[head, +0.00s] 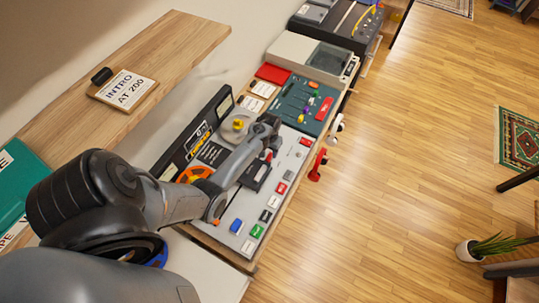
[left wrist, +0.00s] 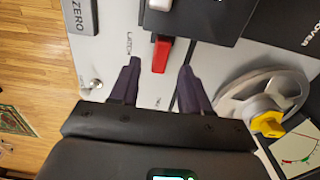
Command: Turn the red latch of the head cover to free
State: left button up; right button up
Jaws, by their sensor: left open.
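The red latch (left wrist: 161,56) shows in the left wrist view as a small red block below a white piece, beside the black head cover (left wrist: 205,18). A "LATCH" label is printed on the light panel to its left. My left gripper (left wrist: 159,68) is open, with one dark finger on each side of the latch's lower end. I cannot tell whether either finger touches it. In the head view my left gripper (head: 266,128) is over the tape deck, and the arm hides part of the deck. My right gripper is not in view.
A reel with a yellow hub (left wrist: 265,118) is close to the right finger. A toggle switch (left wrist: 92,84) and the grey ZERO button (left wrist: 80,17) are at left. In the head view, several coloured buttons line the deck's front, and red lever (head: 317,165) stands at its edge.

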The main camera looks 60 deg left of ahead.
aim_at(269, 156)
pick_arm(q)
jog(key=shift+f, duration=2)
grip_shut()
